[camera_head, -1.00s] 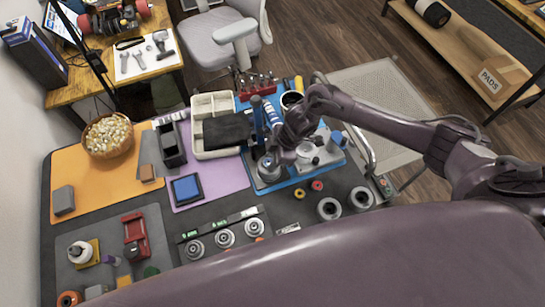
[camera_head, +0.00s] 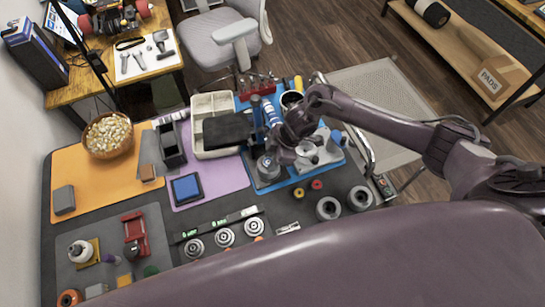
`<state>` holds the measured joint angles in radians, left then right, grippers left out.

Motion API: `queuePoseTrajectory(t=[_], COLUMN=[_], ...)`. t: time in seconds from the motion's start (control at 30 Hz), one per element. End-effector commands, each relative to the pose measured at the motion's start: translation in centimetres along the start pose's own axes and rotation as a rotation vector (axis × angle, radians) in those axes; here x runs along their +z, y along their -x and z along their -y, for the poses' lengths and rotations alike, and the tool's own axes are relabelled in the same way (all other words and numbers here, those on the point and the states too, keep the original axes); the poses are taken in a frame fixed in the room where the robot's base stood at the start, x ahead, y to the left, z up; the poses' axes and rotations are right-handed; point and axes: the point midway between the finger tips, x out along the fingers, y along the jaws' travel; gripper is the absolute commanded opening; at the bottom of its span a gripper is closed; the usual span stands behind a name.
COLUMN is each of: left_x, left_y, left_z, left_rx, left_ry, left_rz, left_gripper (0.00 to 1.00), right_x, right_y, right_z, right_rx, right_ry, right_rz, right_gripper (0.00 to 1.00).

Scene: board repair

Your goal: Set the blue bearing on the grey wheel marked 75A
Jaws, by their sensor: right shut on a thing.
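My right gripper (camera_head: 284,153) reaches in from the right over the blue tray (camera_head: 262,184). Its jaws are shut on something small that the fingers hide. I cannot make out the blue bearing anywhere. Three grey wheels (camera_head: 225,237) lie in a slanting row on the dark mat at the front, each with a small label strip behind it. The labels are too small to read, so I cannot tell which wheel is 75A. The gripper is behind and to the right of this row, apart from it. My left gripper is not in view.
A yellow ring (camera_head: 299,193) and a red ring (camera_head: 316,184) lie near two grey rollers (camera_head: 328,208). A metal pot (camera_head: 267,167) and a spray can (camera_head: 270,112) stand close to the gripper. A red vise (camera_head: 135,235) stands at left.

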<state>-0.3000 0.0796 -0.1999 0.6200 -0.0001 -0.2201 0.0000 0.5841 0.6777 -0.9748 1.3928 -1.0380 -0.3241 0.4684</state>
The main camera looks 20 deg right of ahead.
Motion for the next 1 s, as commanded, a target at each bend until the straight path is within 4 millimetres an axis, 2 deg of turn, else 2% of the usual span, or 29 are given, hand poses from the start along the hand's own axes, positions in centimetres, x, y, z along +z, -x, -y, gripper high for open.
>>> queuePoseTrajectory(t=[0.03, 0.2, 0.6, 0.63, 0.7, 0.93, 1.0], left_x=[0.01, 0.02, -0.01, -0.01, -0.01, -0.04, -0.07], left_y=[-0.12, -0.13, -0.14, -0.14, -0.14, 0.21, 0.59], left_z=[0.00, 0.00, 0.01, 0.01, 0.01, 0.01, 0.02], left_rx=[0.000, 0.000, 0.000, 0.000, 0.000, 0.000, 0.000], left_ry=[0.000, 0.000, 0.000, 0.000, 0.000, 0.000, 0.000], left_rz=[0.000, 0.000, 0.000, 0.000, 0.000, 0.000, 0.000], left_gripper=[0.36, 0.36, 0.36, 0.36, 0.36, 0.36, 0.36], right_x=[0.45, 0.53, 0.55, 0.55, 0.55, 0.38, 0.23], right_y=[-0.53, -0.63, -0.68, -0.69, -0.69, -0.36, 0.00], right_z=[0.50, 0.68, 0.87, 0.88, 0.89, 0.89, 0.88], right_rx=[-0.010, -0.014, -0.020, -0.020, -0.020, -0.020, -0.020], right_ry=[-0.003, -0.002, 0.000, 0.000, 0.000, 0.000, 0.000], right_rz=[0.009, 0.011, 0.011, 0.012, 0.011, 0.011, 0.010], right_gripper=[0.33, 0.54, 0.54, 0.48, 0.54, 0.54, 0.58])
